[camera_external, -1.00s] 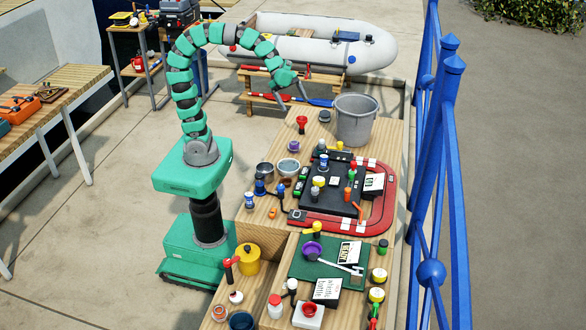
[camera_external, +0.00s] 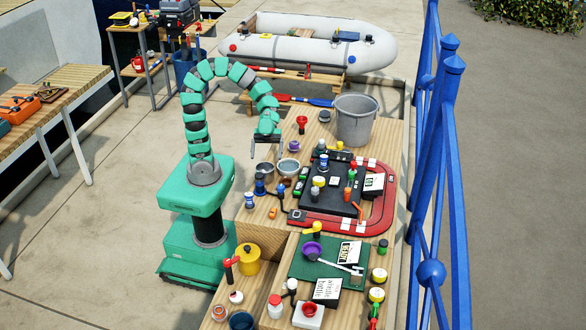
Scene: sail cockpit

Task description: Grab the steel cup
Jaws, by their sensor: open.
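Two round grey metal vessels stand side by side on the wooden table, a left one (camera_external: 264,171) and a right one (camera_external: 288,168). Either could be the steel cup; at this size I cannot tell which. My gripper (camera_external: 266,150) points down with its fingers apart and nothing between them. It appears just above and behind the left vessel in the picture, not visibly touching it. The exact height gap is hard to judge.
A purple-topped bowl (camera_external: 293,146) and a red funnel-like item (camera_external: 302,122) stand close by. A blue item (camera_external: 260,187) is just in front of the vessels. A large grey bucket (camera_external: 356,122) and a black tray (camera_external: 331,190) lie to the right.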

